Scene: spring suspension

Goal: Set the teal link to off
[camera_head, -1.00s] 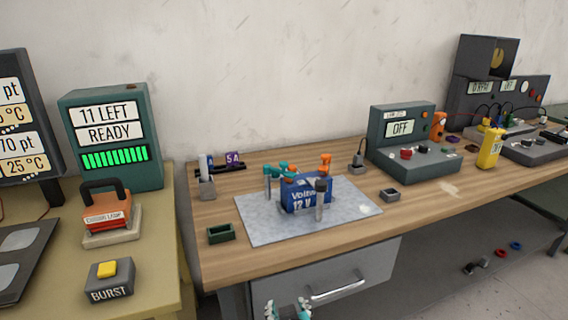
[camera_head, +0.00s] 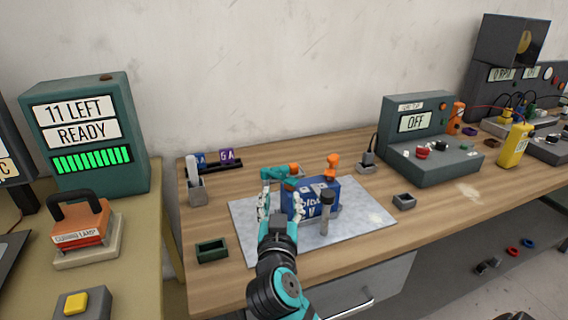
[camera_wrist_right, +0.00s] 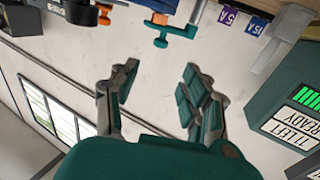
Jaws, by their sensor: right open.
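A teal link (camera_head: 272,173) shows at the back left of the blue 12 V battery (camera_head: 296,205), just beyond my right gripper (camera_head: 277,200). My gripper and arm partly cover that area, so the link's exact position is hard to tell. My right gripper is open, with its fingers apart and nothing between them. In the right wrist view, the open fingers (camera_wrist_right: 160,80) point toward a teal piece (camera_wrist_right: 160,43) beside an orange knob (camera_wrist_right: 178,30), with a gap between. My left gripper is not in view.
A grey mat (camera_head: 365,222) lies under the battery. A dark cylinder (camera_head: 326,208) stands in front of it, and an orange knob (camera_head: 333,162) behind. A green tray (camera_head: 211,250) sits at left. A teal unit reading OFF (camera_head: 415,122) stands at right.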

